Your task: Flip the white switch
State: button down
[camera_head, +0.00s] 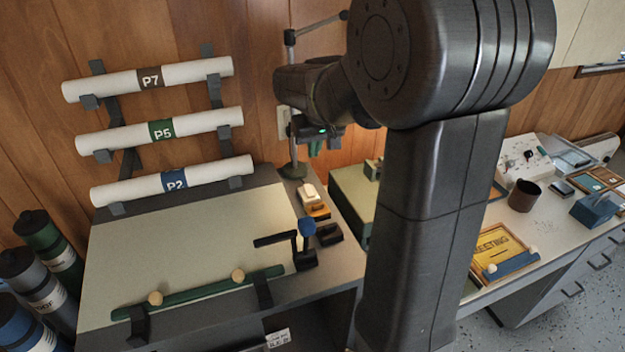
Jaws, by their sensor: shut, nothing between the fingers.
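A pale plate (283,122), which looks like the white switch, is on the wooden wall just left of my gripper. It is small and partly covered by my arm's end, so I cannot tell its rocker's position. My gripper (315,149) is shut and empty, with its fingers pointing down in front of the wall. I cannot tell whether it touches the plate.
A drafting board (190,240) with a green rail (200,292) fills the left. Rolled tubes (160,130) hang above it. A lamp post (291,100) stands near my gripper. A green box (352,197) sits below. A side desk (540,235) holds a brown cup (523,196).

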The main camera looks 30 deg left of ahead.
aim_at(306, 186)
jog(key=shift+a, duration=0.1)
jog(key=p+x, duration=0.1)
jog(key=x, duration=1.3)
jog(key=shift+s+d, duration=0.15)
jog(key=shift+d, duration=0.05)
jog(key=shift+p, duration=0.45)
